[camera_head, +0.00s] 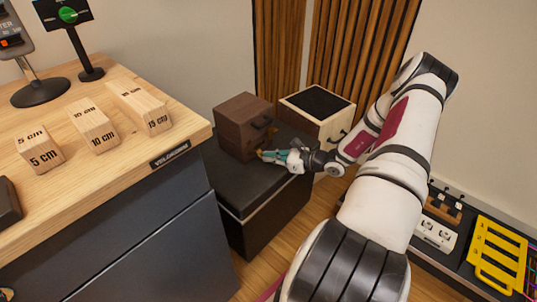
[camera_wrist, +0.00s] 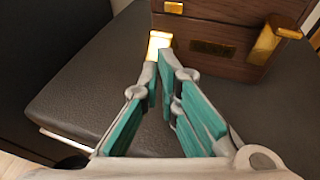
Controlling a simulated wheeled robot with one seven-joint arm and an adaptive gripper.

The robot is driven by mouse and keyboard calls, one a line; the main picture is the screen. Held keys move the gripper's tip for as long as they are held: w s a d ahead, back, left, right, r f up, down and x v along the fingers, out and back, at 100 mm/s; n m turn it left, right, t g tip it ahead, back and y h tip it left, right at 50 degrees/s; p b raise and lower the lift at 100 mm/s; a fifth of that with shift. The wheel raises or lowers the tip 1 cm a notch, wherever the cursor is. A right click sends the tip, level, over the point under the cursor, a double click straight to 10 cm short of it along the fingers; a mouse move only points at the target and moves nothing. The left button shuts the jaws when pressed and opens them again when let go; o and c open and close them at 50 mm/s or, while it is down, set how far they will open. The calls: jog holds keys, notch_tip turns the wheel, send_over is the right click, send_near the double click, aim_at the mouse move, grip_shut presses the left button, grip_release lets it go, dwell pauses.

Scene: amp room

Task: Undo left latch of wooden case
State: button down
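The dark brown wooden case (camera_head: 238,108) sits on a black bench in the head view, and its latched front fills the top of the wrist view (camera_wrist: 222,28). The left latch (camera_wrist: 159,40) is gold and low on the front, with a gold catch (camera_wrist: 173,6) above it. The right latch (camera_wrist: 264,45) is gold and juts out from the front. My gripper (camera_wrist: 160,64), with teal pads, has its fingertips close together right at the left latch. The fingertips cover part of the latch, and I cannot tell whether they pinch it.
The black bench top (camera_head: 232,182) is clear before the case. A light box with a black top (camera_head: 318,108) stands right of it. A wooden desk (camera_head: 100,170) with marked blocks is at left. A yellow rack (camera_head: 497,255) lies at lower right.

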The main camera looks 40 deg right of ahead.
jog(key=shift+w+a+r, duration=0.3)
jog(key=shift+w+r, duration=0.05)
jog(key=shift+w, duration=0.35)
jog(key=shift+s+r+p, duration=0.25)
jog(key=shift+s+p, duration=0.15)
jog(key=s+r+p, duration=0.2)
jog(key=s+p, duration=0.1)
jog(key=s, duration=0.3)
jog(key=shift+s+d+r, duration=0.15)
jog(key=shift+s+d, duration=0.05)
jog(key=shift+d, duration=0.1)
